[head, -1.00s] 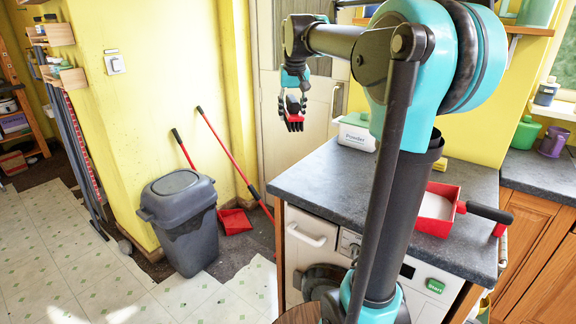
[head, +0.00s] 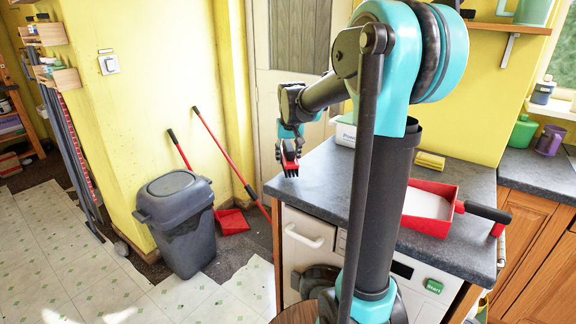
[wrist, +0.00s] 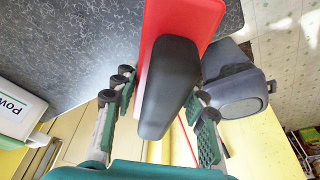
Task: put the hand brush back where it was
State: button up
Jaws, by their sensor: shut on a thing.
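My gripper (head: 289,148) is shut on the hand brush (head: 291,168), near the back left corner of the grey worktop (head: 335,185). The brush shows red at its lower end, with dark bristles hard to make out. In the wrist view the brush's black handle (wrist: 168,88) and red body (wrist: 185,22) lie between the two green-padded fingers of my gripper (wrist: 163,102). Whether the brush touches the worktop I cannot tell. A red dustpan (head: 450,190) with a black handle and a pale filling lies on the right of the worktop.
A white powder box (head: 345,134) stands at the back of the worktop, partly behind my arm. A yellow sponge-like block (head: 430,160) lies near the wall. A grey bin (head: 178,215) and a long-handled red dustpan (head: 232,221) stand on the floor at left. The worktop's front left is bare.

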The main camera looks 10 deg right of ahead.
aim_at(289, 147)
jog(key=shift+f, duration=1.75)
jog(key=o, duration=1)
jog(key=shift+f, duration=0.1)
jog(key=v, duration=1.2)
